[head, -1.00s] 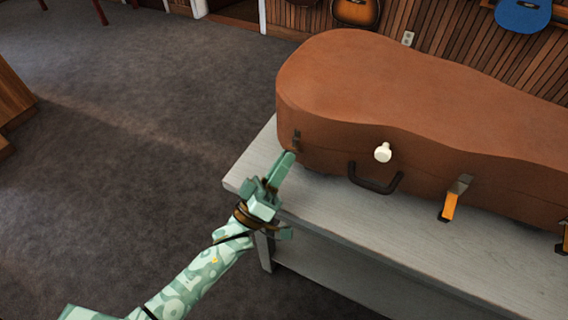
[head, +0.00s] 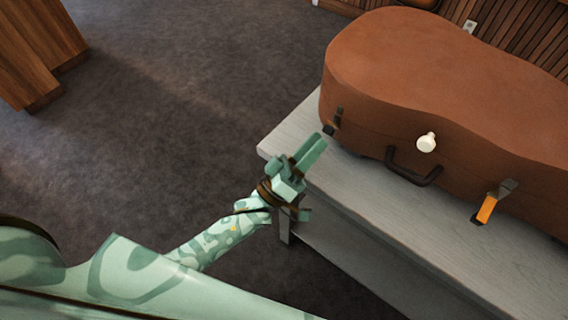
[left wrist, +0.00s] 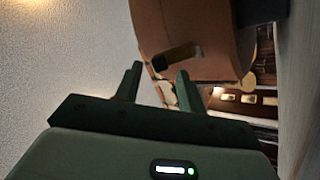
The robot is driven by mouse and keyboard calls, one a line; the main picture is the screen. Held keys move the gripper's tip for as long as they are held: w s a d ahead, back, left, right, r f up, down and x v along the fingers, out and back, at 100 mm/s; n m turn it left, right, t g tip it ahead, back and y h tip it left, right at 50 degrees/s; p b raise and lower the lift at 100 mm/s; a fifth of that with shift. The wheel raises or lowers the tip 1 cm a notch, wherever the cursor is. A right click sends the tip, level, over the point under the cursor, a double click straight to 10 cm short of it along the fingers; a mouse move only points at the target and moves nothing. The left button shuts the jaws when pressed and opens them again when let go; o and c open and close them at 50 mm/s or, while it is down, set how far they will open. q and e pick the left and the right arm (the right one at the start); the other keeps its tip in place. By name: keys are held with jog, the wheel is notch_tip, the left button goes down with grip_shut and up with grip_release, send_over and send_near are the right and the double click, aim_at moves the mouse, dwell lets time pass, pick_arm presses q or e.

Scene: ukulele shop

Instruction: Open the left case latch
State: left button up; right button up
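The brown case (head: 440,85) lies on a grey bench (head: 300,135). The left latch (head: 338,116) is at the left end of its front side; a dark lever part (head: 329,129) sticks out below its plate. The latch also shows in the left wrist view (left wrist: 176,57), beyond the fingers. My green left gripper (head: 314,148) is just in front of and below this latch, apparently apart from it. In the left wrist view its fingers (left wrist: 157,86) are spread with nothing between them. My right gripper is not in view.
A white knob (head: 426,142), a dark handle (head: 414,168) and another latch with an orange lever (head: 487,207) are farther right on the case front. Open carpet (head: 190,100) lies left of the bench. A wooden cabinet (head: 35,50) stands at upper left.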

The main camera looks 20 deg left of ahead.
pick_arm(q)
jog(key=b+v, duration=0.1)
jog(key=v, duration=1.3)
jog(key=shift+c, duration=0.2)
